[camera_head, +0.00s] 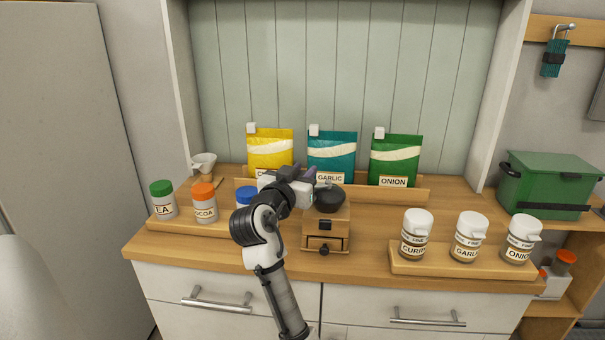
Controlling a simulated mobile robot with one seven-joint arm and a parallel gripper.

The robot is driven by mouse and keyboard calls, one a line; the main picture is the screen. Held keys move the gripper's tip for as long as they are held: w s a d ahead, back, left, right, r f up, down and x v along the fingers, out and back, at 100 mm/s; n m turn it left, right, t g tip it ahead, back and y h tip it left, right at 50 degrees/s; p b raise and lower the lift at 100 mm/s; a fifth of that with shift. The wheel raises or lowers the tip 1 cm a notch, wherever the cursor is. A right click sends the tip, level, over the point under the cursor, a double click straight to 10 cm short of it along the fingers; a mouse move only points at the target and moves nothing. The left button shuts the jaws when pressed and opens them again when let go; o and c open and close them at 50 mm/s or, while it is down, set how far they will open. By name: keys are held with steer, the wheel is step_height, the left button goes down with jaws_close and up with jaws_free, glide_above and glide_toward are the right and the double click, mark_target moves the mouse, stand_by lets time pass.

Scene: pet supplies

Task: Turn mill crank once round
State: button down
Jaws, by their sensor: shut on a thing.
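The mill (342,228) is a wooden box with a small drawer, a round drawer knob and a dark bowl (331,200) on top. It stands on the counter near the middle. My gripper (311,176) reaches in from the left, just above and behind the bowl's left side. It is shut on the mill crank, which is mostly hidden by the gripper. The crank's exact angle cannot be made out.
Yellow (270,147), teal (332,150) and green (396,155) packets stand behind the mill. Lidded jars, such as the green-lidded one (162,201), stand left. White-capped jars (416,234) stand in a tray (440,266) at right. A green box (548,182) sits far right.

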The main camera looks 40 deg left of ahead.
steer(key=c, duration=1.1)
jaws_free()
steer(key=shift+c, duration=0.2)
steer(key=b+v, duration=0.3)
steer(key=v, duration=1)
steer(key=shift+s+d, duration=0.2)
steer(key=shift+s, duration=0.15)
